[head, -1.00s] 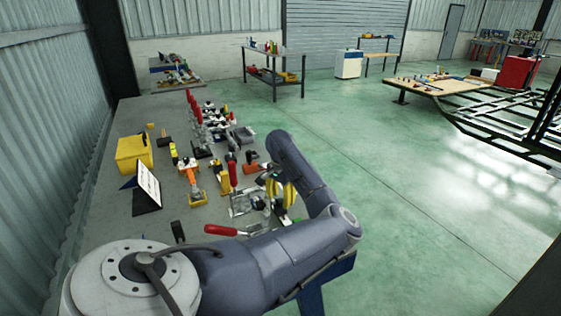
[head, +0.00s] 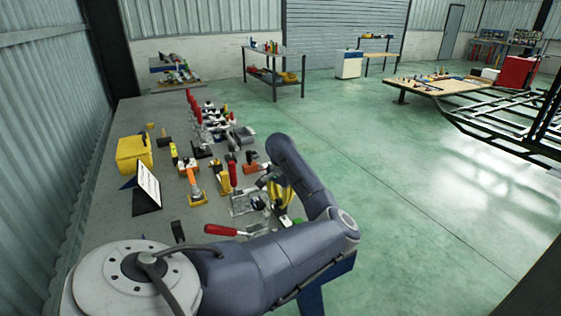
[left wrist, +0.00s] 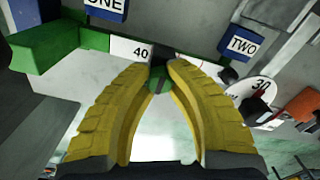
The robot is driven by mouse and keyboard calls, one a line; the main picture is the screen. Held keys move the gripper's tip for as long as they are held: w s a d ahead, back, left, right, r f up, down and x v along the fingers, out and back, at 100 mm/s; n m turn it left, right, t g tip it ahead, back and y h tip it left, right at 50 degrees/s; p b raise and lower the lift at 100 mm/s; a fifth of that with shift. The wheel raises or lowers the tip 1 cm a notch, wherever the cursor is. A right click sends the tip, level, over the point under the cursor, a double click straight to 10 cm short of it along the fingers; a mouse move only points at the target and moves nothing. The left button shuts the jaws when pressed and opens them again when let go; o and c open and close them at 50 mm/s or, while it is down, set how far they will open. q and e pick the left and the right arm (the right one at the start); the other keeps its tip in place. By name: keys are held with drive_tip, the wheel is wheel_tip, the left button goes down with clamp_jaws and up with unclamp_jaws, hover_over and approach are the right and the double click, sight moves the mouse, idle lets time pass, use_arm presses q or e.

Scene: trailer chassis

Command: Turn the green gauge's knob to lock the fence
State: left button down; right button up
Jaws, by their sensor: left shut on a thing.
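The green gauge (left wrist: 45,45) lies at the upper left of the left wrist view, beside a white plate marked 40 (left wrist: 135,50). My left gripper (left wrist: 163,70) has its two yellow fingertips closed on a small dark and green knob (left wrist: 159,82). The fingers hide part of the knob. My right gripper is not in view.
Blue tags reading ONE (left wrist: 106,7) and TWO (left wrist: 238,44) stand close by, with a round dial marked 30 (left wrist: 258,90). A red-handled clamp (head: 222,230) lies near my arm. The grey bench (head: 113,215) holds several tools and a yellow box (head: 134,153).

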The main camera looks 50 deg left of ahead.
use_arm(q)
drive_tip(key=shift+m, duration=0.3)
drive_tip(key=m, duration=0.8)
drive_tip(key=shift+m, duration=0.3)
drive_tip(key=m, duration=0.8)
drive_tip(key=shift+m, duration=0.5)
drive_tip(key=c, duration=1.1)
unclamp_jaws()
drive_tip(key=shift+r, duration=0.1)
